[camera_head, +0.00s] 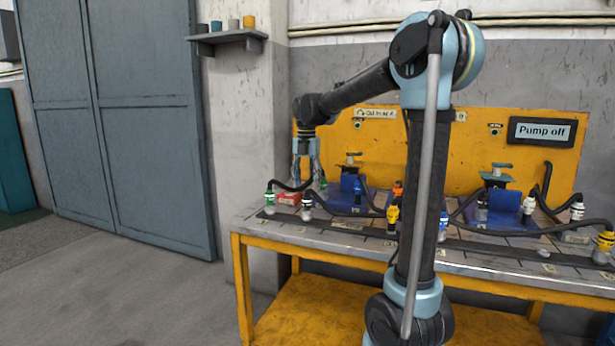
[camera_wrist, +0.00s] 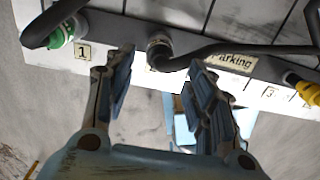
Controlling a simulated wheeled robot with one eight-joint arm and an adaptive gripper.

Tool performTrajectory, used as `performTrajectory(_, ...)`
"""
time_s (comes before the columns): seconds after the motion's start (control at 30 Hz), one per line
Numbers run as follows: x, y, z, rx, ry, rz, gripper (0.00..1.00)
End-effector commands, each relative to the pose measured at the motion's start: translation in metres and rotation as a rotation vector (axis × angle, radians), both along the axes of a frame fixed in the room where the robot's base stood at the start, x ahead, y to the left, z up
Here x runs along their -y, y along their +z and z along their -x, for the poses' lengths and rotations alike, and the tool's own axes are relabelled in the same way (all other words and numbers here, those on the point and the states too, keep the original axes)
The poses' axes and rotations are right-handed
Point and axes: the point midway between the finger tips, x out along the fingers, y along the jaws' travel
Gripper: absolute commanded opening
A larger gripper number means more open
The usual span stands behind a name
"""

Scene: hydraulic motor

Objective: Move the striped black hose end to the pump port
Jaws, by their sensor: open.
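My gripper (camera_head: 306,172) hangs open over the left end of the bench, fingers pointing down. In the wrist view its open fingertips (camera_wrist: 162,62) are on either side of a black hose end (camera_wrist: 158,43) with pale rings, which lies slightly beyond them, apart from both fingers. In the head view a black-and-white hose end (camera_head: 307,207) stands upright below my gripper; its stripes are too small to tell. Blue pump units with valve handles stand on the bench, one on the left (camera_head: 351,187) and one on the right (camera_head: 503,208). I cannot tell which port is the pump port.
A green hose end (camera_head: 270,198) stands to the left, also in the wrist view (camera_wrist: 60,36) by label 1. Yellow (camera_head: 393,214) and blue-white hose ends stand rightward. A sign (camera_head: 541,131) reads "Pump off". Hoses cross the bench.

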Motion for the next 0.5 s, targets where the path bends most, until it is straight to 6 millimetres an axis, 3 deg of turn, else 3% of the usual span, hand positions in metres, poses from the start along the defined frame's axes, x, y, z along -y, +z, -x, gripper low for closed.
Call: performTrajectory(0.5,0.0,-0.046,0.0,0.0,-0.001,0.0,0.5)
